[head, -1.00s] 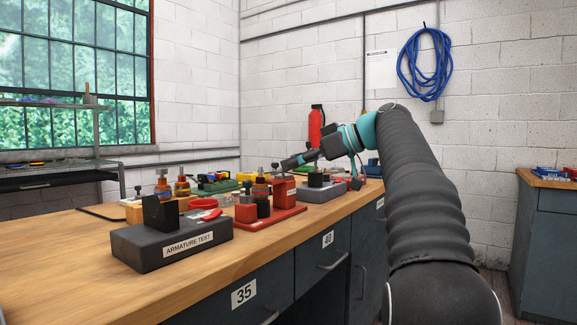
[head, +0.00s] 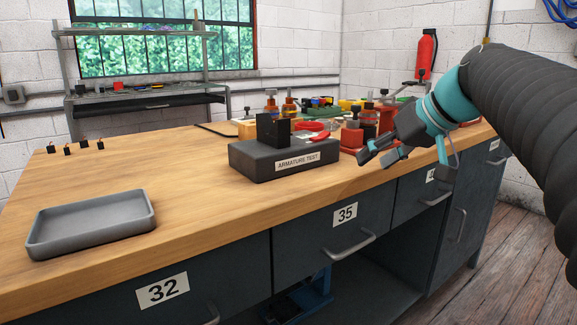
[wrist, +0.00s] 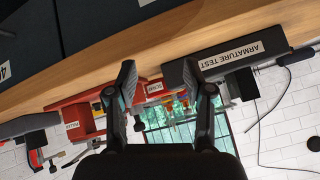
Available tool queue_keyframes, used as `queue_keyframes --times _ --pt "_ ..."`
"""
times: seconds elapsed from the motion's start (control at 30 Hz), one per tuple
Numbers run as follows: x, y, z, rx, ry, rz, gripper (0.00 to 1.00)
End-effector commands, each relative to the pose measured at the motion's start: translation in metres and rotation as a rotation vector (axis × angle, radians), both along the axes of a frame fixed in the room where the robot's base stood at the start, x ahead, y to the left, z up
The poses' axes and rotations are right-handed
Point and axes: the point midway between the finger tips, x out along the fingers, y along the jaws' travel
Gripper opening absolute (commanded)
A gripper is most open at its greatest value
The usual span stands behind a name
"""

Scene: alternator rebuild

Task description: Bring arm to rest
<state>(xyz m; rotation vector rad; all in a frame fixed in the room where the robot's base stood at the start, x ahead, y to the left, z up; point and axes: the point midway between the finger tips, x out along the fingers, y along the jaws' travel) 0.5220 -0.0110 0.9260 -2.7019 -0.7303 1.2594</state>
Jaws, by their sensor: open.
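My gripper (head: 378,156) is at the right in the head view, in front of the bench's front edge and to the right of the armature test block. Its fingers are apart and nothing is between them. In the wrist view my gripper (wrist: 168,85) shows two spread dark fingers with an empty gap, and the scene appears upside down. The dark grey armature test block (head: 285,155) stands on the wooden bench (head: 190,185). It also shows in the wrist view (wrist: 225,62).
A grey empty tray (head: 92,222) lies on the left of the bench. Several small black pieces (head: 75,148) stand behind it. Red fixtures and bottles crowd the bench behind my gripper. A red fire extinguisher (head: 427,54) hangs on the wall.

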Motion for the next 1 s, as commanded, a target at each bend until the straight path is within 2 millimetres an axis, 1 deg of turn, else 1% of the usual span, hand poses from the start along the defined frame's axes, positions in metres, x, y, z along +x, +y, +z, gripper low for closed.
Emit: queue_keyframes --times 0.03,0.17,0.23,0.37,0.4,0.5,0.6,0.7,0.8,0.9,1.0 --pt "-0.019 0.009 -0.015 -0.018 0.034 -0.029 0.51" --pt "-0.063 0.019 -0.058 -0.069 0.112 -0.119 0.51" --pt "-0.087 0.022 -0.083 -0.102 0.145 -0.165 0.51" --pt "-0.132 0.023 -0.131 -0.165 0.186 -0.242 0.51" --pt "-0.146 0.023 -0.146 -0.183 0.195 -0.264 0.51" --pt "-0.177 0.020 -0.181 -0.231 0.206 -0.308 0.51" --pt "-0.201 0.016 -0.211 -0.268 0.208 -0.340 0.51" --pt "-0.217 0.013 -0.232 -0.293 0.205 -0.361 0.51" --pt "-0.225 0.012 -0.243 -0.306 0.201 -0.371 0.51" --pt "-0.227 0.011 -0.247 -0.311 0.202 -0.376 0.51" --pt "-0.227 0.011 -0.248 -0.311 0.202 -0.376 0.51"
